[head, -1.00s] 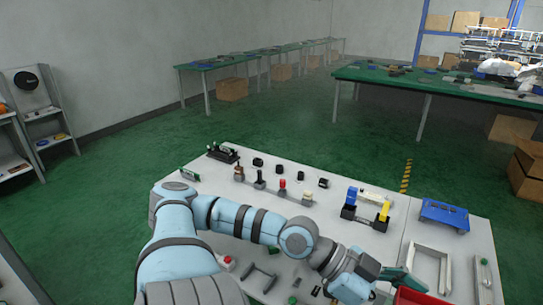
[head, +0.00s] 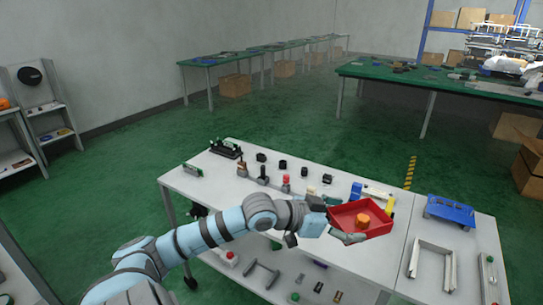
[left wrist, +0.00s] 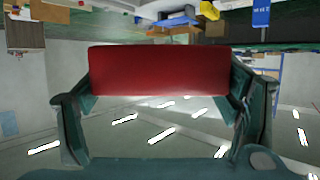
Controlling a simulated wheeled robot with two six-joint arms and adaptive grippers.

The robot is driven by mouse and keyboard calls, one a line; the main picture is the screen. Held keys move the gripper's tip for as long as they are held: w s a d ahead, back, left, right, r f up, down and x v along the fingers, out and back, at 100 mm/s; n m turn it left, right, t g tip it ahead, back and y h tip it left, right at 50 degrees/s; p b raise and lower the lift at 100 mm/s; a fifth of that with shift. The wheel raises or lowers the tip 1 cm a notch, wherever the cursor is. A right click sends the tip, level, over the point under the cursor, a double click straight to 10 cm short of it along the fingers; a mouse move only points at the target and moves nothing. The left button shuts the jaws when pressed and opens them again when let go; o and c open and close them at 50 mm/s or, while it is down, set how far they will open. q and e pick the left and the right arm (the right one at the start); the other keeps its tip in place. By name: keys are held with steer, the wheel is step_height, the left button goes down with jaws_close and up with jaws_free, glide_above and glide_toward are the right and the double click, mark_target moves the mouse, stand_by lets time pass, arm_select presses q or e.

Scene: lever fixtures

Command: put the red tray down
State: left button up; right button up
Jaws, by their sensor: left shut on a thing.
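The red tray (head: 343,214) is a shallow open box with an orange round piece (head: 362,220) inside it. My left gripper (head: 345,237) is shut on the tray's near side, at the right front part of the white table (head: 240,187). The tray hides part of the blue and yellow lever fixture behind it. In the left wrist view, the red tray (left wrist: 158,70) spans between the gripper's two fingers (left wrist: 158,97). It seems held above the tabletop, but its exact height cannot be told. My right gripper is not in view.
A blue fixture (head: 449,212) stands right of the tray, with a grey frame (head: 432,262) in front of it. Bare white tabletop lies between the tray and the blue fixture.

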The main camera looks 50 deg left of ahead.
mark_target(318, 243)
arm_select(q)
steer(key=w+a+n+y, duration=0.7)
steer(key=a+n+y, duration=0.15)
steer(key=a, duration=0.25)
steer(key=shift+m+y, duration=0.25)
steer(key=shift+y, duration=0.1)
steer(key=f+b, duration=0.2)
steer(key=f, duration=0.4)
steer(key=f+b, duration=0.2)
steer(key=f, duration=0.5)
steer(key=f+b, duration=0.2)
steer(key=f, duration=0.4)
steer(key=shift+s+a+f, duration=0.2)
steer(key=shift+a+f, duration=0.05)
steer(key=shift+f, duration=0.1)
steer(key=o, duration=1.1)
